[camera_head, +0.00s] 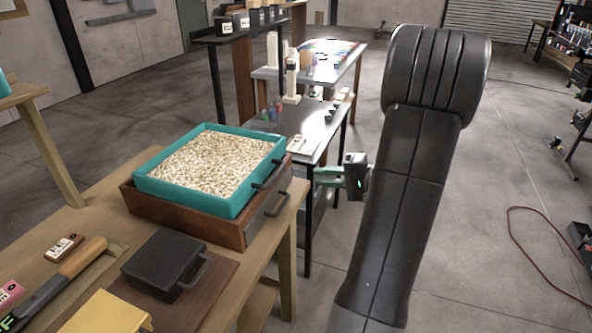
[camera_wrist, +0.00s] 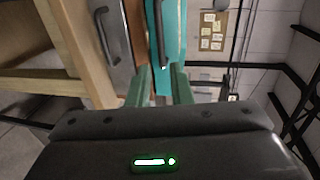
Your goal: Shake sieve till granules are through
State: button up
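The teal sieve (camera_head: 188,190) is a square-framed tray full of pale granules (camera_head: 212,162). It sits in or on a brown wooden box (camera_head: 180,216) on the near table; how many granules lie below is hidden. A dark handle (camera_head: 270,174) is on the sieve's right side, and a metal handle (camera_head: 277,203) is on the box below it. My gripper (camera_head: 318,176) is to the right of the sieve handle, apart from it, with green fingers pointing at it. In the wrist view, my gripper (camera_wrist: 160,84) is open and empty, with the sieve handle (camera_wrist: 159,32) ahead.
A black lidded case (camera_head: 165,262), a wooden-handled tool (camera_head: 82,257) and a yellow object (camera_head: 105,315) lie on the table (camera_head: 105,190) in front of the box. A metal-topped bench (camera_head: 318,130) stands behind my gripper. Open floor lies to the right.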

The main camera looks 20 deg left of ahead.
aim_at(279, 174)
jog(key=p+x, duration=0.2)
jog(key=x, duration=1.1)
jog(key=shift+a+f+p, duration=0.1)
jog(key=shift+a+p, duration=0.25)
jog(key=shift+a, duration=0.05)
grip_shut()
